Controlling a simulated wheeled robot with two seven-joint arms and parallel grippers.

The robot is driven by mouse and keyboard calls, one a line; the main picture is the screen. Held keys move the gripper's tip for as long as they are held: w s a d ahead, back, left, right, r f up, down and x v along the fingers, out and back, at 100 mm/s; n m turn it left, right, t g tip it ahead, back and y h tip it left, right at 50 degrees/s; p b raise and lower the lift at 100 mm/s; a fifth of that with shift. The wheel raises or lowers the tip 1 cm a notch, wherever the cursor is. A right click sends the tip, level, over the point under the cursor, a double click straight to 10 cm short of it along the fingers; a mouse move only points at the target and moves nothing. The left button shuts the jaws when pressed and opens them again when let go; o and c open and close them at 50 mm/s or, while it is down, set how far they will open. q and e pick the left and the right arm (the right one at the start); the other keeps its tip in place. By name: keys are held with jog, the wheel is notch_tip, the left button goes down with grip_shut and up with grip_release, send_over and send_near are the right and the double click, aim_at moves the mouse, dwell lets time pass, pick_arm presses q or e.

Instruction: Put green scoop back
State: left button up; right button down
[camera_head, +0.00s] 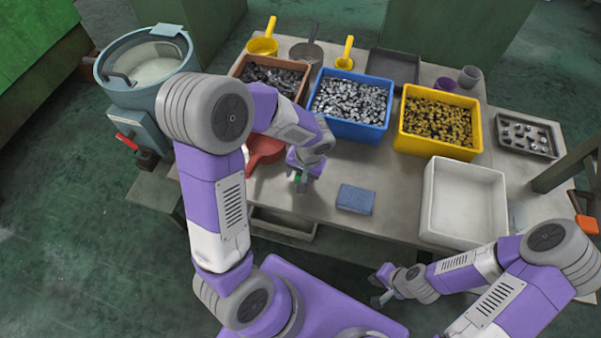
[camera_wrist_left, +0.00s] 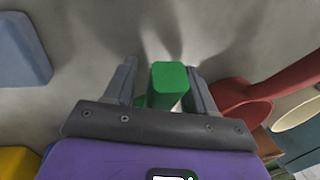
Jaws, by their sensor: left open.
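The green scoop shows only as a green block-shaped handle end in the left wrist view (camera_wrist_left: 168,84); the rest of it is hidden. A small bit of green also shows in the head view (camera_head: 299,178). My left gripper (camera_head: 302,184) is low over the front left of the table. In the left wrist view its fingers (camera_wrist_left: 165,88) stand on both sides of the green handle, with a gap at least on the left. The jaws are open. My right gripper (camera_head: 376,290) is in front of the table's front edge, with its fingers apart and nothing visible between them.
A red scoop (camera_head: 265,148) lies just left of my left gripper. A blue sponge-like block (camera_head: 355,198) lies to its right. Brown (camera_head: 239,68), blue (camera_head: 349,130) and yellow (camera_head: 437,148) bins of parts stand behind. An empty white bin (camera_head: 433,205) stands at the right.

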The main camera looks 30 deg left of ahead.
pick_arm(q)
jog(key=shift+r, duration=0.2)
notch_tip(320, 180, up, 12)
jog(key=d+p, duration=0.2)
jog(key=p, duration=0.2)
jog(key=shift+f, duration=0.15)
jog(key=shift+d, duration=0.1)
